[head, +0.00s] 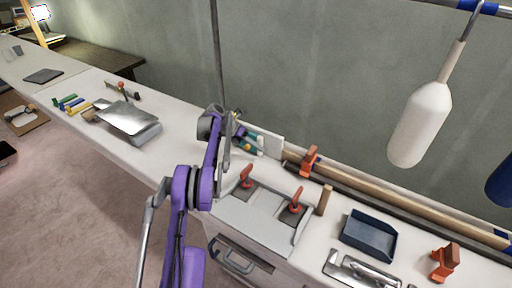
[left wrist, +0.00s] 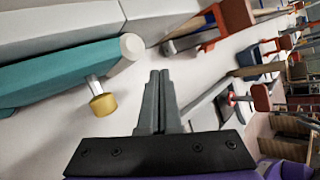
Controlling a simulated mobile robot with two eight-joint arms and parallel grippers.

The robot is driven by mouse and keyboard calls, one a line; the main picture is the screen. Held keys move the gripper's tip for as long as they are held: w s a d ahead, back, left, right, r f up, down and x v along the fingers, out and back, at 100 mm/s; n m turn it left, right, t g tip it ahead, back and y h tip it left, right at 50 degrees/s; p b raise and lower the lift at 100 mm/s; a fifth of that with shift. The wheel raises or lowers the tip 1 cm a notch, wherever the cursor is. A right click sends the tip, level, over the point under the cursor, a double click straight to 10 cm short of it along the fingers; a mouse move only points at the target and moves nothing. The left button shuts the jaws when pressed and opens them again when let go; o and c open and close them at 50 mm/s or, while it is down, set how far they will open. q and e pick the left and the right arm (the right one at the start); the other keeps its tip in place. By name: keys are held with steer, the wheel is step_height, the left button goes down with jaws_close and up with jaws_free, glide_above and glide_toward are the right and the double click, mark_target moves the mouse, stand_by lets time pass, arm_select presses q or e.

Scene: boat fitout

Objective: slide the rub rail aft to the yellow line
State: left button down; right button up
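The rub rail appears to be the long tan wooden strip (head: 400,195) along the back of the bench. An orange clamp (head: 309,161) stands at its left part. My left gripper (head: 236,122) is over the bench, left of the rail's near end and apart from it. In the left wrist view its two fingers (left wrist: 160,78) are together with nothing visible between them. Orange clamps (left wrist: 232,20) and a wooden strip show at that view's upper right. I cannot make out the yellow line. My right gripper is not in view.
A teal object (left wrist: 60,72) with a brass-coloured knob (left wrist: 102,104) lies close to the left gripper. A panel with red-handled fittings (head: 262,215), a blue tray (head: 369,236) and a metal tray (head: 130,118) are on the bench. A white fender (head: 420,125) hangs at right.

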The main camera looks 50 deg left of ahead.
mark_target(289, 165)
arm_select(q)
steer(key=shift+b+x, duration=1.5)
steer(key=shift+x, duration=2.9)
steer(key=shift+w, duration=0.1)
steer(key=shift+w+d+b, duration=0.2)
steer(key=shift+w+d, duration=0.1)
steer(key=shift+d, duration=0.9)
steer(key=shift+w+d+b, duration=0.2)
steer(key=shift+w+d, duration=0.05)
steer(key=shift+d, duration=0.9)
steer(key=shift+w+d+b, duration=0.2)
steer(key=shift+w+d, duration=0.1)
steer(key=shift+d, duration=0.9)
steer(key=shift+a, duration=0.15)
steer(key=shift+s+a, duration=0.2)
steer(key=shift+a, duration=0.3)
steer(key=shift+s+a+r+p, duration=0.2)
steer(key=shift+r+p, duration=0.25)
steer(key=shift+r, duration=0.55)
steer(key=shift+s+a+r+p, duration=0.25)
steer(key=shift+r+p, duration=0.2)
steer(key=shift+r, duration=0.6)
steer(key=shift+s+a+r+p, duration=0.2)
steer(key=shift+r+p, duration=0.25)
steer(key=shift+r, duration=0.55)
steer(key=shift+d, duration=0.1)
